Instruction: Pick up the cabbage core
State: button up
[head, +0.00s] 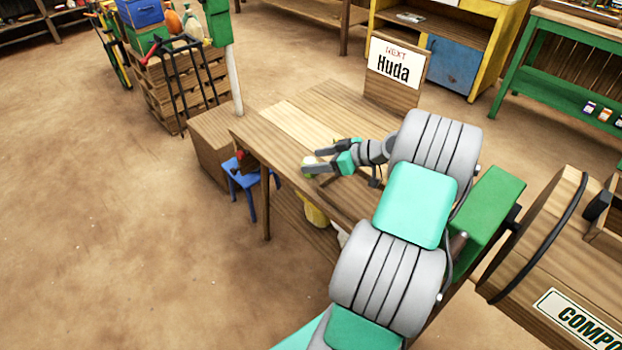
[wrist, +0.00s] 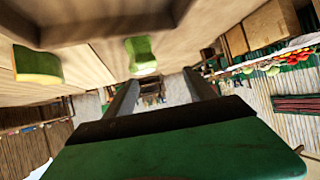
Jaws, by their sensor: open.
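A small pale green and whitish piece, which looks like the cabbage core (head: 308,161), is on the wooden table at my fingertips in the head view. In the wrist view a green piece with a pale end (wrist: 141,52) lies just beyond the finger tips, a little left of centre; it looks like the same piece. My gripper (head: 311,159) is open, low over the table. In the wrist view its two fingers (wrist: 160,76) are spread with nothing gripped between them. I cannot tell whether a finger touches the piece.
A second yellow-green piece (wrist: 37,66) lies on the table to the left in the wrist view. The wooden table (head: 262,141) has a "Huda" sign (head: 394,65) at its back. A blue stool (head: 243,174) stands at its left. A barrel (head: 540,235) stands right.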

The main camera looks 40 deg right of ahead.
aim_at(314, 162)
jog(key=d, duration=0.1)
jog(key=s+d+t, duration=0.1)
jog(key=d+f, duration=0.1)
jog(key=shift+s+d+t, duration=0.1)
jog(key=shift+s+t, duration=0.15)
jog(key=shift+t, duration=0.05)
jog(key=x, duration=0.7)
jog(key=shift+w+a+f, duration=0.1)
jog(key=shift+a+f, duration=0.1)
jog(key=shift+f, duration=0.05)
jog(key=shift+c, duration=0.2)
grip_shut()
